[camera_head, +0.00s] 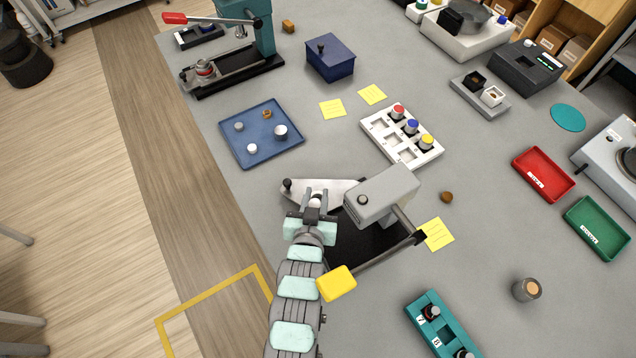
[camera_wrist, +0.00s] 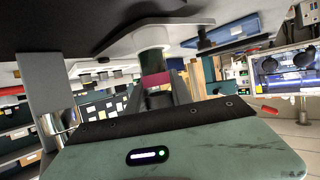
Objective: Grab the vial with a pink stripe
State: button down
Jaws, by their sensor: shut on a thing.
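In the head view my gripper (camera_head: 315,209) is at the pale metal plate of a grey device (camera_head: 385,192). A small white part of the vial (camera_head: 316,198) shows there between the fingers, and its stripe is hidden. I cannot tell whether the vial still touches the plate.
The grey device has a lever with a yellow handle (camera_head: 337,284) close to the right of my arm. A blue tray (camera_head: 262,150) with small items lies behind left. A white rack (camera_head: 385,150) with coloured caps stands behind right. A teal holder (camera_head: 450,330) is at front right.

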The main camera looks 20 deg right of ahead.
jog(key=s+a+p, duration=0.4)
jog(key=s+a, duration=0.2)
jog(key=s, duration=0.5)
jog(key=shift+a, duration=0.35)
